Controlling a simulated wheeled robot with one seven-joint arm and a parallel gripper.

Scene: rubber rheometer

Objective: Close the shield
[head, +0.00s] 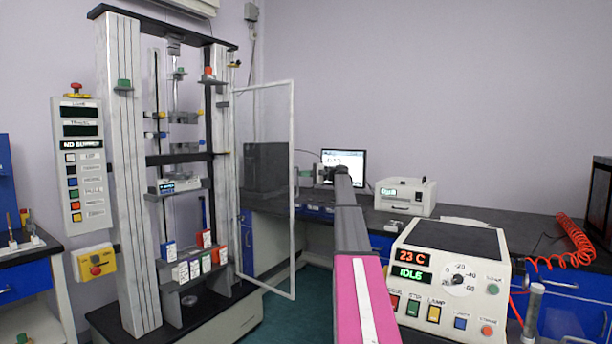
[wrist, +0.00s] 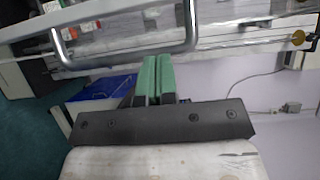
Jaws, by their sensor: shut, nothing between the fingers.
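The shield (head: 292,190) is a clear panel in a pale frame, hinged at the right column of the tall test machine (head: 125,180). It stands swung open to the right, with the machine's front uncovered. My arm reaches forward from the bottom of the head view, and my gripper (head: 318,174) is just right of the shield's free edge. In the wrist view the green fingertips (wrist: 158,58) are together and empty. A silver bar (wrist: 125,52), seemingly a handle, crosses close in front of them; I cannot tell whether they touch it.
A bench (head: 375,222) at the right carries a monitor (head: 345,160), a white device (head: 405,194) and a control box (head: 450,270) with displays. Small coloured boxes (head: 195,268) sit on the machine's lower shelf. Green floor shows below the shield.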

